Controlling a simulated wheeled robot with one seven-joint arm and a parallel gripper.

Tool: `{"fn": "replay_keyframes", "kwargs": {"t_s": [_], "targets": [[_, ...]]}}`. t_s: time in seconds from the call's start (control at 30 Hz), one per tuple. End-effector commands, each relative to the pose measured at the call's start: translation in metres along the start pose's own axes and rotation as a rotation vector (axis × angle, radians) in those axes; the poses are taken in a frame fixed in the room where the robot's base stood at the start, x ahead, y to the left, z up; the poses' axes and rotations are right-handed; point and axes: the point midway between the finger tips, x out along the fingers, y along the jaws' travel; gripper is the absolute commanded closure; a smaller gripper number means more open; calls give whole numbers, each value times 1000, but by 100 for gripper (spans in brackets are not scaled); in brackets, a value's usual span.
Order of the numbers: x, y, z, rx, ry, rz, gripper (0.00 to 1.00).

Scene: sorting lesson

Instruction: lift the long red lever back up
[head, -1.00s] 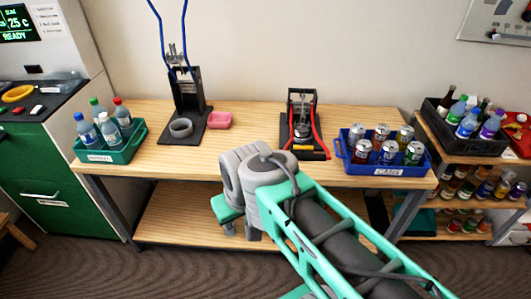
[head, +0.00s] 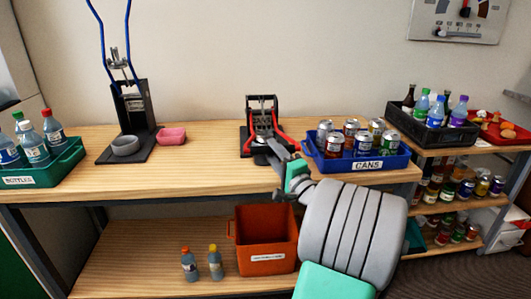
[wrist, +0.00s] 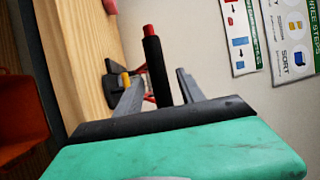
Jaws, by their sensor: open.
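The long red lever (head: 276,124) belongs to a small black press (head: 261,103) on the table. It is swung down toward the front. Its lower end is partly hidden by my gripper in the head view. In the wrist view a black grip with a red end (wrist: 153,62) stands between the two fingers of my gripper (wrist: 158,88). The fingers are apart, and I cannot tell if either touches the grip.
The blue CANS crate (head: 368,163) stands close to the right of my gripper. An orange bin (head: 265,243) is on the shelf below.

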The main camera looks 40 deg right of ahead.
Motion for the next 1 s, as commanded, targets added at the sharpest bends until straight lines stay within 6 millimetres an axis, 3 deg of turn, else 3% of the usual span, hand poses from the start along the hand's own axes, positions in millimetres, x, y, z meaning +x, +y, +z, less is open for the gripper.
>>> {"fn": "replay_keyframes", "kwargs": {"t_s": [0.1, 0.23, 0.57, 1.0], "targets": [[26, -1, 2, -2, -5, 1, 54], [45, 0, 2, -2, -4, 2, 54], [52, 0, 1, -3, -1, 3, 54], [52, 1, 1, -4, -2, 4, 90]]}}
